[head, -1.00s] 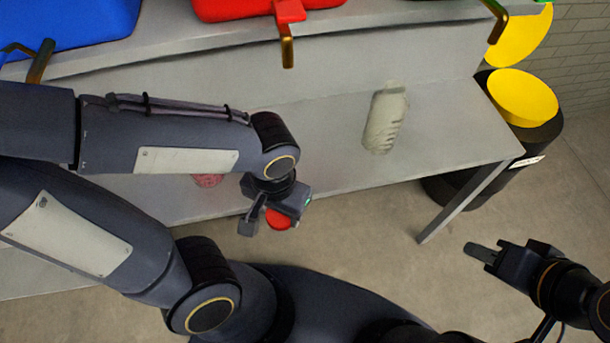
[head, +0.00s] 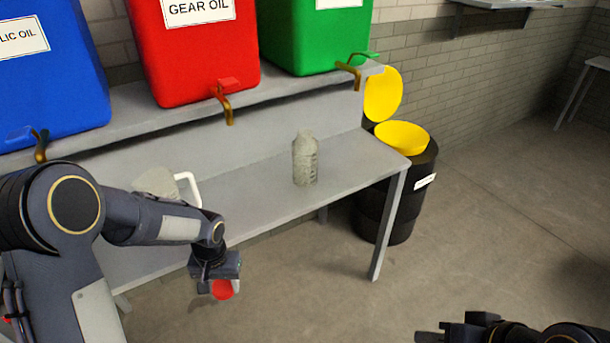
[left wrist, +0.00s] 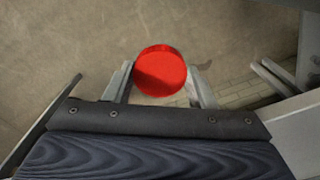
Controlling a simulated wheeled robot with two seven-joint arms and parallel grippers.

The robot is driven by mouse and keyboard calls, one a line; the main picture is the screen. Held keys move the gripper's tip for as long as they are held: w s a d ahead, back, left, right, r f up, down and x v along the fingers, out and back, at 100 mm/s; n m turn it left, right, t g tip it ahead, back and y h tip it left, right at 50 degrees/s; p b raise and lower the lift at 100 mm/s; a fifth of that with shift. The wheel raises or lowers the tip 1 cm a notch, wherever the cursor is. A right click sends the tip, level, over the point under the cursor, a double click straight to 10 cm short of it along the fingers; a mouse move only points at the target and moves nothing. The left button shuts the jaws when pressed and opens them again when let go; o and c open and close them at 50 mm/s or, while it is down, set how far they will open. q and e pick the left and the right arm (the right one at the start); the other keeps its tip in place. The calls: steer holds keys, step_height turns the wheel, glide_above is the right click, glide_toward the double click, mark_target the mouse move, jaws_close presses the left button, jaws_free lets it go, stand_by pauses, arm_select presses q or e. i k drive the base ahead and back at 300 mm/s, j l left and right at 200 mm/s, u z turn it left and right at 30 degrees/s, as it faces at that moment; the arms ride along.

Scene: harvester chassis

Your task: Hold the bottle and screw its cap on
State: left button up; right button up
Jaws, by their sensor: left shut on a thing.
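The pale grey-green bottle (head: 305,160) stands upright on the grey bench, with no gripper touching it. Its top shows no red cap. My left gripper (head: 217,288) is shut on the red cap (head: 224,289) and holds it in the air in front of the bench's front edge, left of the bottle and nearer to me. In the left wrist view the round red cap (left wrist: 160,71) sits between the two fingertips. My right gripper (head: 450,330) is low at the bottom right, away from the bench, and partly cut off; its jaws are unclear.
The grey bench (head: 262,209) has free room around the bottle. Blue, red (head: 195,55) and green (head: 318,35) oil containers with taps stand on the shelf behind. A pale jug with a white handle (head: 190,183) is partly behind my left arm. A black drum with a yellow lid (head: 403,138) stands at the bench's right end.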

mark_target(304, 147)
steer(key=i+l+u, duration=0.25)
steer(key=l, duration=0.2)
steer(key=l+u, duration=0.3)
steer(key=l, duration=0.15)
steer(key=i+l+u, duration=0.25)
steer(key=l, duration=0.25)
steer(key=l+u, duration=0.25)
steer(key=l, duration=0.2)
steer(key=k, duration=0.05)
